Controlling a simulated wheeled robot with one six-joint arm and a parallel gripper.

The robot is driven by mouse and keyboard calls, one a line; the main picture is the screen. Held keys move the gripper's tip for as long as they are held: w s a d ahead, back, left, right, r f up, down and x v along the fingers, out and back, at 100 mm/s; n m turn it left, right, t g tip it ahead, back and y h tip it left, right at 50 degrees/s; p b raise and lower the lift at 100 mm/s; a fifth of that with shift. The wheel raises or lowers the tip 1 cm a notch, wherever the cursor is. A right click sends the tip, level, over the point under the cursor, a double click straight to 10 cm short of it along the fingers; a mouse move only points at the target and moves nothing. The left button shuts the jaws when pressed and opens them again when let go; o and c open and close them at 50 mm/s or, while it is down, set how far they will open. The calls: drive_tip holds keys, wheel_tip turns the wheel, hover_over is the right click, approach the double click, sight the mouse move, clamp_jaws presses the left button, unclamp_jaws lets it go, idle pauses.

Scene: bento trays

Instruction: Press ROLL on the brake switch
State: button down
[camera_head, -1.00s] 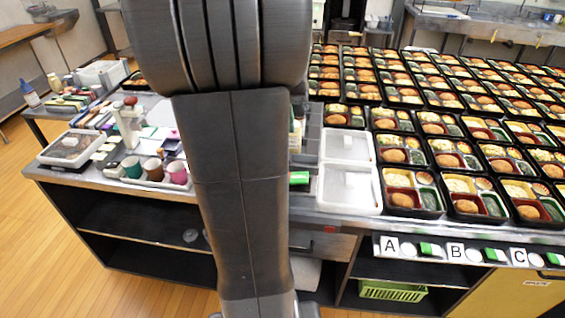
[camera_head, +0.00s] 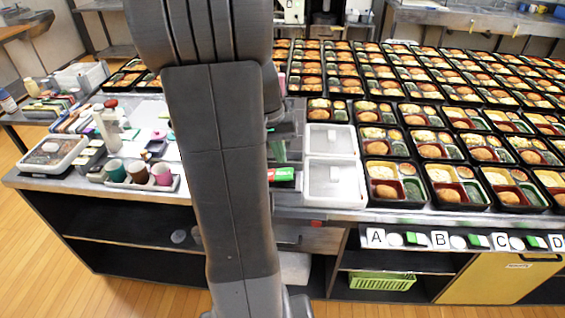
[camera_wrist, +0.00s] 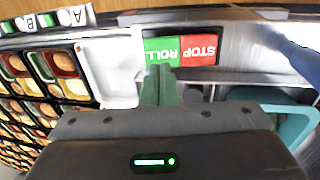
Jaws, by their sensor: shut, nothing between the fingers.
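The brake switch has a green ROLL half (camera_wrist: 161,51) and a red STOP half (camera_wrist: 198,49), with its lettering upside down in the wrist view. In the head view its green part (camera_head: 281,174) shows just right of my arm, on the bench left of the white lidded trays. My gripper (camera_wrist: 160,78) is shut and empty. Its greenish fingertips are at the near edge of the ROLL half in the wrist view. I cannot tell whether they touch it. In the head view my arm hides part of the switch area.
White lidded trays (camera_head: 334,184) stand close to the right of the switch, with rows of filled bento trays (camera_head: 452,190) beyond. A rack with cups (camera_head: 138,172) stands on the left bench. Lettered buttons A to D (camera_head: 375,237) line the front edge.

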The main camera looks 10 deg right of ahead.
sight(284, 173)
drive_tip(key=shift+s+d+f, duration=0.1)
drive_tip(key=shift+d+f, duration=0.1)
drive_tip(key=shift+f, duration=0.7)
drive_tip(key=shift+d+f, duration=0.15)
drive_tip(key=shift+f, duration=0.75)
drive_tip(key=shift+s+d+f+y, duration=0.1)
drive_tip(key=shift+d+f+y, duration=0.15)
drive_tip(key=shift+f+y, duration=0.2)
drive_tip(key=shift+a+r, duration=0.15)
drive_tip(key=shift+a, duration=0.05)
drive_tip(key=shift+w+a+r+p, duration=0.25)
drive_tip(key=shift+a+p, duration=0.15)
drive_tip(key=shift+a, duration=0.2)
drive_tip(key=shift+r, duration=0.1)
wheel_tip(284, 173, up, 14)
drive_tip(key=d+p, duration=0.2)
drive_tip(key=shift+s+d+f, duration=0.2)
drive_tip(key=shift+s+d, duration=0.1)
drive_tip(key=shift+s, duration=0.1)
